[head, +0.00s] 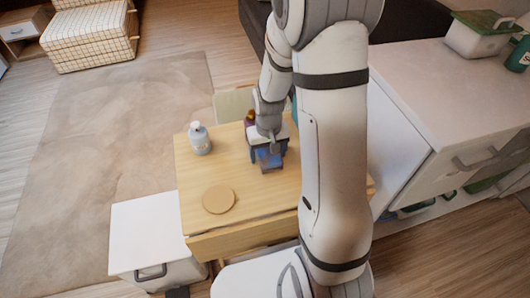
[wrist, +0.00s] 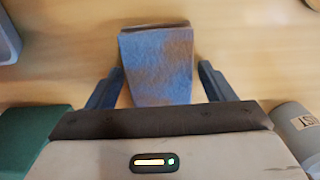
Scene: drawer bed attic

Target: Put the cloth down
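The cloth (head: 270,160) is a small folded blue-grey piece at the wooden table, just below my gripper. In the wrist view the cloth (wrist: 158,70) lies between the two fingers, with its far edge pointing away from me. My gripper (wrist: 160,68) has its fingers well apart, one on each side of the cloth, with a narrow gap showing at each side. In the head view my gripper (head: 268,150) points down over the table and partly hides the cloth. I see wood around the cloth; whether it rests fully on the table is hard to tell.
On the table (head: 240,228) stand a pale pump bottle (head: 200,140) and a round tan disc (head: 218,200). An amber bottle (head: 250,118) is behind my gripper. A white cabinet (head: 155,235) stands at the left, a white counter (head: 440,90) at the right. Bare wood lies between disc and cloth.

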